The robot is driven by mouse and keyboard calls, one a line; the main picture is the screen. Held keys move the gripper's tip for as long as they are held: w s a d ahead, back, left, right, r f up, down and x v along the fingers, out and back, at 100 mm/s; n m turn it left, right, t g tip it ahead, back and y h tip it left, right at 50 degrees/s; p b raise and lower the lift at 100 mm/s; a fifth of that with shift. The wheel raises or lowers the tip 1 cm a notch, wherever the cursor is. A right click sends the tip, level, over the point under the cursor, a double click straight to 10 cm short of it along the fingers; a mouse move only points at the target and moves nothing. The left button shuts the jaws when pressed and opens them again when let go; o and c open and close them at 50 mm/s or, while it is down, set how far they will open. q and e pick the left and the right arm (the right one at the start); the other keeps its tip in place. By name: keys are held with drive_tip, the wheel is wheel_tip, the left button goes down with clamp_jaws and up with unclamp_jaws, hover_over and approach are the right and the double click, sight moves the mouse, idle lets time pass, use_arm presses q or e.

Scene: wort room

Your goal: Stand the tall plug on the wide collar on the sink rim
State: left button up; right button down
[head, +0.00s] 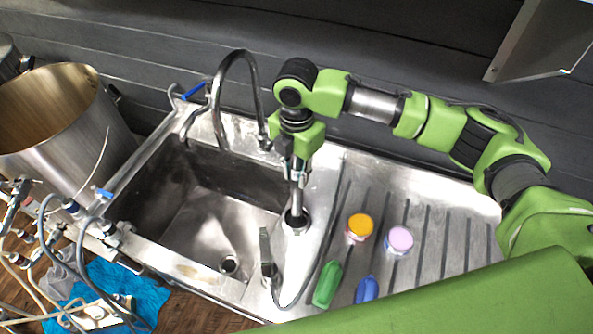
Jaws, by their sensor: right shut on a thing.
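My right gripper (298,178) points down over the sink rim, between the basin and the ribbed drainboard. It is shut on a slim grey metallic piece, which looks like the tall plug (297,203), held about upright. The plug's lower end is at a dark round ring, which looks like the wide collar (296,225), on the sink rim. I cannot tell whether the plug rests on the collar or hangs just above it. The gripper hides the plug's upper part. My left gripper is not in view.
An orange-topped piece (360,226) and a lilac-topped piece (399,238) stand on the drainboard (440,262). A green piece (327,285) and a blue piece (367,290) lie nearer. The curved faucet (218,95) rises left of my gripper. A spray handle (266,258) is close by.

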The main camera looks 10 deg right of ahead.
drive_tip(key=c, duration=1.7)
unclamp_jaws()
drive_tip(key=shift+r, duration=0.1)
wheel_tip(320, 180, up, 12)
